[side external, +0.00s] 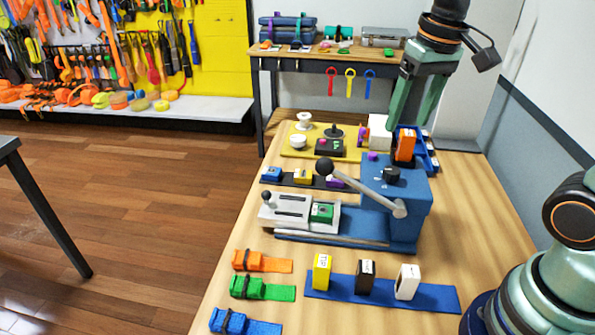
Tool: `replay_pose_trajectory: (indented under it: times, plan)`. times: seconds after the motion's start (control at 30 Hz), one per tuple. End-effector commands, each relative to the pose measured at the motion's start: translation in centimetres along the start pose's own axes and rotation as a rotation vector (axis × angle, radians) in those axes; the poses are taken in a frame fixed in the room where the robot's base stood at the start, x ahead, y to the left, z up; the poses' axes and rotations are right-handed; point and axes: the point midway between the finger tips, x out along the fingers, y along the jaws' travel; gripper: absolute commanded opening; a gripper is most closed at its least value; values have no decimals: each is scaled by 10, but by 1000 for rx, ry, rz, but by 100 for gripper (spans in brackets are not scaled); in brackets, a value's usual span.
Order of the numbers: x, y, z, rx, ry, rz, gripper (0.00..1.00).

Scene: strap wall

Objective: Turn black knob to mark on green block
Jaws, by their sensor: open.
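A black knob (391,174) sits on top of the blue box (398,215) at the center right. The angle of any mark on it is too small to read. A green block (321,212) sits in the grey fixture left of the blue box. Another black knob (335,131) stands on the yellow board behind, by a dark block with a green patch (331,147). My gripper (411,122) is open, pointing down from the upper right, above and behind the blue box. Its fingertips show near an orange block (405,146); I cannot tell whether they touch it.
A lever with a black ball (325,167) reaches across the blue box. The yellow board (291,153) and a white block (380,132) are behind. A blue strip (435,297) with yellow, black and white blocks lies in front.

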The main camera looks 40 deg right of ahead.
Motion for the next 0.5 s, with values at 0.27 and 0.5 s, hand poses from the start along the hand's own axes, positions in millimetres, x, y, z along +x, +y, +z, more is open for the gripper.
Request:
replay_pose_trajectory:
  times: [0.27,0.5]
  plan:
    - [-3,2,-16,110,-150,40,72]
    - [14,2,-14,118,-163,44,72]
